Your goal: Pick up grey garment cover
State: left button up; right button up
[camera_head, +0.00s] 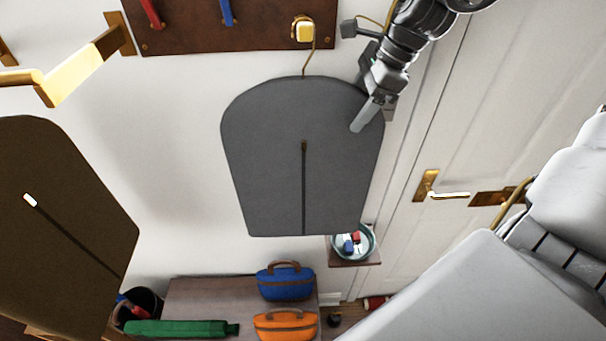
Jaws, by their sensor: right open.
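The grey garment cover (265,150) hangs upright by a thin hook from a brass peg (304,30) on the brown wall board. It has rounded shoulders and a dark zip down its front. My right gripper (375,115) comes in from the top right and is open at the cover's upper right edge. One finger overlaps the front of the cover; the other shows just beyond its right edge. I cannot tell whether either finger touches the cloth. My left gripper is not in view.
A brown garment cover (65,220) hangs at the left, near a brass bracket (85,70). Below are a blue bag (285,284), an orange bag (285,327), a green roll (180,328) and a small bowl (367,250) on a shelf. A white door (500,110) stands at the right.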

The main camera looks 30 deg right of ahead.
jog(key=shift+x, duration=0.8)
jog(key=shift+s+r, duration=0.1)
jog(key=shift+c, duration=0.2)
grip_shut()
